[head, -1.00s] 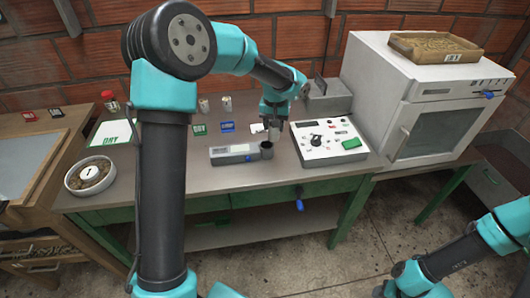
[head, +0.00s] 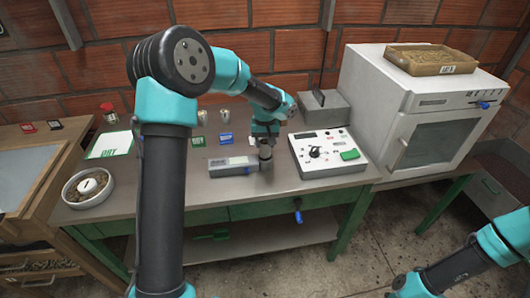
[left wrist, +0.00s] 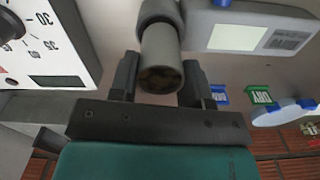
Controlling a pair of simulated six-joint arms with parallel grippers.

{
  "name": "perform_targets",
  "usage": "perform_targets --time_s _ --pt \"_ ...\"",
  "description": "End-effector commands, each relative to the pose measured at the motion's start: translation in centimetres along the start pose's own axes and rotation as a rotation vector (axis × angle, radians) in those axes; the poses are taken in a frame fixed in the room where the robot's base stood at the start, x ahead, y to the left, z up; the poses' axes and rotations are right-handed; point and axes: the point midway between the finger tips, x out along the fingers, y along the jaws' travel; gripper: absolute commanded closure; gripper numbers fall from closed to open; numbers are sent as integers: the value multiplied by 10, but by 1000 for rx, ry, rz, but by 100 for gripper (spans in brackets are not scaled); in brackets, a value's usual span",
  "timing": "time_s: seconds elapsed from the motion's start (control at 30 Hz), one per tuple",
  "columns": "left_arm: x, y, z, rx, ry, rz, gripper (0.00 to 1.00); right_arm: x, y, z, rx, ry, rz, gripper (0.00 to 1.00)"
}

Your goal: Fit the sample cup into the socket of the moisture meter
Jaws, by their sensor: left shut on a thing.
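The moisture meter (head: 232,166) is a low grey box lying on the bench, with a pale display and a label that show in the left wrist view (left wrist: 255,38). Its round socket (left wrist: 160,10) is at the end near my gripper. My left gripper (head: 265,141) is shut on the sample cup (left wrist: 161,62), a grey cylinder with brown contents in its open top. The cup is between the fingers, lined up with the socket and at or just above it. Whether it has entered cannot be told. My right gripper is out of view; only part of that arm shows.
A white control box (head: 328,152) with a knob and green part stands close to the right of the meter. A white oven (head: 400,100) is further right. Blue and green tags (head: 226,138) and small cups (head: 202,117) are behind the meter. The bench front is clear.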

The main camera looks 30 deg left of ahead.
Motion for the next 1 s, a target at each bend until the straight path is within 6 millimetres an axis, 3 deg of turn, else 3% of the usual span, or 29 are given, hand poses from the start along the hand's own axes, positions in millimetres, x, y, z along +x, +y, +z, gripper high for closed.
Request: perform_targets --time_s 0.4,0.73,1.0 --pt "8 0 0 -1 0 1 81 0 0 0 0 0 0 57" --pt "43 0 0 0 -1 1 81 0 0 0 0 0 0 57" --pt "44 0 0 0 1 1 81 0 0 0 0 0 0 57"
